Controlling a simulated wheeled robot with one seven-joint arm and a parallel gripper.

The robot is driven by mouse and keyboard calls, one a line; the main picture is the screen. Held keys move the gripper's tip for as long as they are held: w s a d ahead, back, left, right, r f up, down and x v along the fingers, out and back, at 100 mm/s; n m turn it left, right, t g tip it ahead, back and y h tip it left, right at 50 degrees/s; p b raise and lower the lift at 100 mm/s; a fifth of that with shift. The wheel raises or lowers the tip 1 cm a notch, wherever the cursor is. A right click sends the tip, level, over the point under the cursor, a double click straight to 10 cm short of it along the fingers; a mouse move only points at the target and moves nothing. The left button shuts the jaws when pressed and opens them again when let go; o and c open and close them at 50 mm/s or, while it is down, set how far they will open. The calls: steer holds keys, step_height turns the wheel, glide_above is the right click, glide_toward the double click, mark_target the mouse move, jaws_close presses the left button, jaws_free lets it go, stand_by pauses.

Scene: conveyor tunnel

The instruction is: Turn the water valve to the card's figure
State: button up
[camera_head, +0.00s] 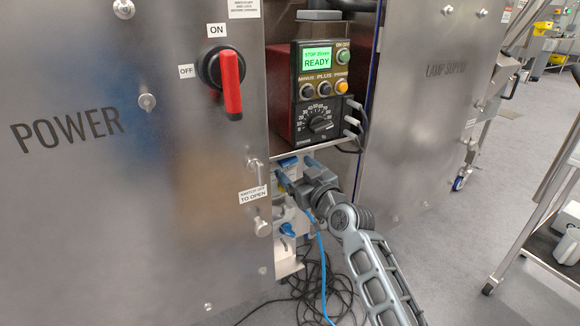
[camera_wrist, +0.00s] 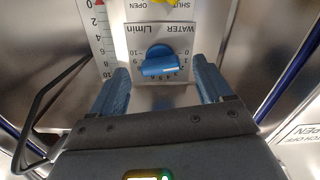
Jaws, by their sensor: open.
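The water valve is a blue knob (camera_wrist: 160,62) on a white dial plate lettered WATER L/min, upside down in the wrist view. Its numbers run around it up to 10; I cannot tell which one it points at. My gripper (camera_wrist: 161,75) is open, with one blue finger on each side of the knob; contact cannot be made out. In the head view my gripper (camera_head: 297,166) reaches into the gap between the cabinets, and its wrist hides most of the valve panel. No card with a readable figure shows.
A scale (camera_wrist: 103,40) with a red marker at 0 stands beside the dial, and a yellow part (camera_wrist: 165,3) lies past it. In the head view a control box (camera_head: 322,95) reads READY above. A red-handled switch (camera_head: 230,84) is left. Cables (camera_head: 322,290) lie on the floor.

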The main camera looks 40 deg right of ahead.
mark_target(287, 160)
steer(key=shift+x, duration=1.45)
steer(key=c, duration=1)
